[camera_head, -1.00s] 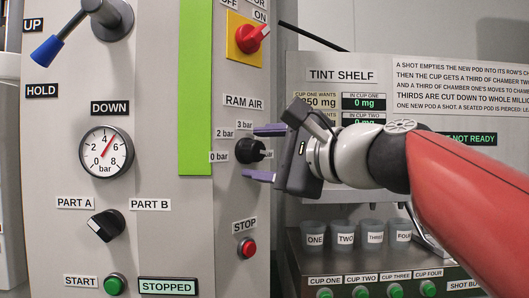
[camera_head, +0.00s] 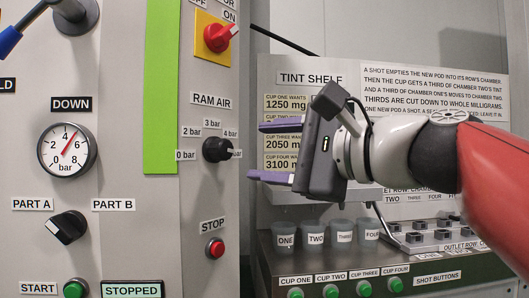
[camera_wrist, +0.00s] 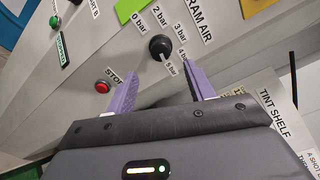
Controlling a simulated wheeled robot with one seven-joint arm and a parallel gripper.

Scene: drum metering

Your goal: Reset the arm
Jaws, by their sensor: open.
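My gripper (camera_head: 262,150) is open and empty, its two purple fingers apart and pointing left toward the panel. In the head view it is to the right of the black RAM AIR knob (camera_head: 216,149), with a gap between them. In the wrist view the knob (camera_wrist: 160,47) shows beyond and between the two fingers (camera_wrist: 160,88), not touched by them. The knob's pointer is toward the right, near the 5 bar label. My red and white arm reaches in from the right.
The panel carries a red switch (camera_head: 217,37), a red STOP button (camera_head: 215,248), a gauge (camera_head: 67,150) and a PART A/PART B selector (camera_head: 66,228). Right of it, below my gripper, several cups (camera_head: 285,236) stand above green buttons (camera_head: 331,292). A blue-handled lever (camera_head: 9,41) is at upper left.

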